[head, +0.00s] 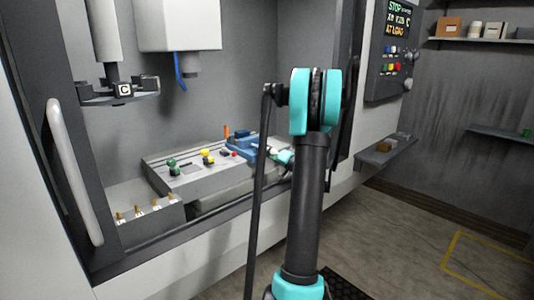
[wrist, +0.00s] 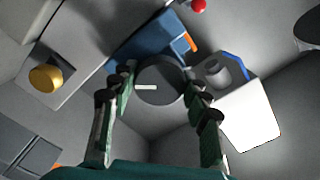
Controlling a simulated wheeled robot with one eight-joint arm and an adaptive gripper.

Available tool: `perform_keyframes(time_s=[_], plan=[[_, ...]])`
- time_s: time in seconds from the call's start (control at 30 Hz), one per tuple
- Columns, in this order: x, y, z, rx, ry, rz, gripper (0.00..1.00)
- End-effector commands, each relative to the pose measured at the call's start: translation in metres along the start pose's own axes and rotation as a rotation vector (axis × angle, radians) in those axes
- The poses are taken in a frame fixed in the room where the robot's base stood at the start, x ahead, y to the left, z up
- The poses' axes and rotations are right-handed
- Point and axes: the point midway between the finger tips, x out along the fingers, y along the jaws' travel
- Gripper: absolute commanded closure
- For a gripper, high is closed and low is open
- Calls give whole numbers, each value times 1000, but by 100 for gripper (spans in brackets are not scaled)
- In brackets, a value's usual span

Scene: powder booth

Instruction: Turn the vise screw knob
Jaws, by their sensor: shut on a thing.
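The blue vise (head: 241,146) sits at the right end of the grey machine bed in the head view. It also shows in the wrist view (wrist: 150,42), behind the knob. The vise screw knob (wrist: 160,80) is a round grey disc with a short white mark, seen face on in the wrist view. My gripper (wrist: 158,75) has one green finger on each side of the knob and is shut on it. In the head view my gripper (head: 278,155) is at the vise's right side, partly hidden by my arm. The knob is not clear there.
A yellow knob (head: 207,156) and a green knob (head: 171,165) stand on the bed left of the vise. An orange upright piece (head: 226,131) is behind the vise. A white spindle housing (head: 178,25) hangs above. The machine's front sill (head: 220,222) runs below.

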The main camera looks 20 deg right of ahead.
Motion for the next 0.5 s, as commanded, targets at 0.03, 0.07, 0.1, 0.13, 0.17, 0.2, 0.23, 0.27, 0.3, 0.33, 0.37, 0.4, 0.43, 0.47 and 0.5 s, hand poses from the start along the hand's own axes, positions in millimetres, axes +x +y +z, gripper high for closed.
perform_keyframes(time_s=[0.03, 0.07, 0.1, 0.13, 0.17, 0.2, 0.23, 0.27, 0.3, 0.33, 0.37, 0.4, 0.43, 0.47, 0.5], plan=[[0, 0, 0, 0, 0, 1, 82], [0, 0, 0, 0, 0, 1, 82], [0, 0, 0, 2, 0, 1, 82], [0, 0, 0, 4, 0, 1, 82], [0, 0, 0, 8, 0, 1, 82], [0, 0, 0, 14, 0, 1, 82], [0, 0, 0, 21, 0, 1, 82], [0, 0, 0, 29, 0, 1, 82], [0, 0, 0, 42, 0, 1, 82], [0, 0, 0, 54, 0, 1, 82], [0, 0, 0, 67, 0, 1, 82], [0, 0, 0, 88, 0, 1, 82], [0, 0, 0, 105, 0, 1, 82], [0, 0, 0, 125, 0, 1, 82], [0, 0, 0, 153, 0, 1, 82]])
